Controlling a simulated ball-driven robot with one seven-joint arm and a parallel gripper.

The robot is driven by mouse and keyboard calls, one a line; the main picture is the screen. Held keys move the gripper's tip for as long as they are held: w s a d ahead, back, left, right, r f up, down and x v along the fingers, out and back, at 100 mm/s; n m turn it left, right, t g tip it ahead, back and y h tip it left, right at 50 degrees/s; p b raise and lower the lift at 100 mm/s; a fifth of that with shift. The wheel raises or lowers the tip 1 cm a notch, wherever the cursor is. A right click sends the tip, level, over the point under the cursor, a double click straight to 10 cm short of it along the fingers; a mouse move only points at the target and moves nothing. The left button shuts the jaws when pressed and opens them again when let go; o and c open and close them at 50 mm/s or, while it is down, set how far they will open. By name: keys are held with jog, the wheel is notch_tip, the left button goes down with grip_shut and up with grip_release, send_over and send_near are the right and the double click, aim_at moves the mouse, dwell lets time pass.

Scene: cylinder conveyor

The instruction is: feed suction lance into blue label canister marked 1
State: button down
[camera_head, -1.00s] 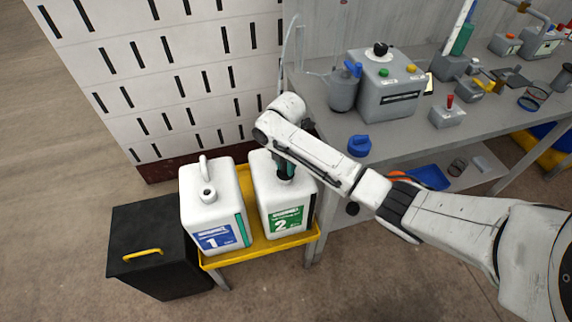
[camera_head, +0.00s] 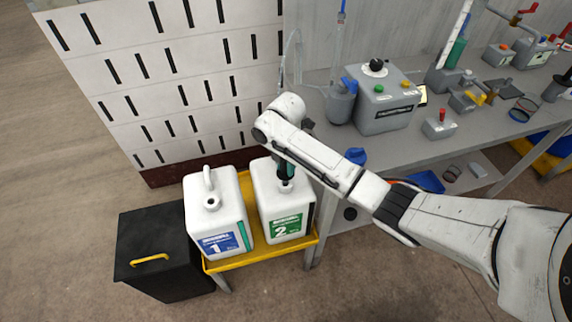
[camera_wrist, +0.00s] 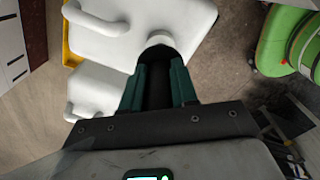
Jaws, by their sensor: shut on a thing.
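The blue-label canister marked 1 (camera_head: 217,215) is white and upright, with an uncovered neck opening (camera_head: 211,203). The green-label canister marked 2 (camera_head: 282,208) stands upright to its right. My gripper (camera_head: 286,172) is over the neck of canister 2. In the wrist view, the green fingers (camera_wrist: 159,85) are shut on a dark cylindrical piece (camera_wrist: 158,70), which seems to be the top of the suction lance. Its tip lines up with the white neck of canister 2 (camera_wrist: 161,38); the lance's lower part is hidden. Canister 1 also shows in the wrist view (camera_wrist: 95,85).
Both canisters stand on a yellow-topped stand (camera_head: 262,251). A black box with a yellow handle (camera_head: 165,275) is at the left. A slotted white wall (camera_head: 165,90) is behind. The grey bench (camera_head: 440,150) at the right holds a grey unit (camera_head: 385,118) and a jug (camera_head: 341,105).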

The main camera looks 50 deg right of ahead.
jog(key=shift+r+p, duration=3.45)
jog(key=shift+r, duration=0.25)
jog(key=shift+r+p, duration=0.6)
jog(key=shift+r, duration=0.6)
notch_tip(320, 180, up, 7)
jog(key=shift+r, duration=0.1)
notch_tip(320, 180, up, 4)
jog(key=shift+f, duration=0.1)
dwell(0.7)
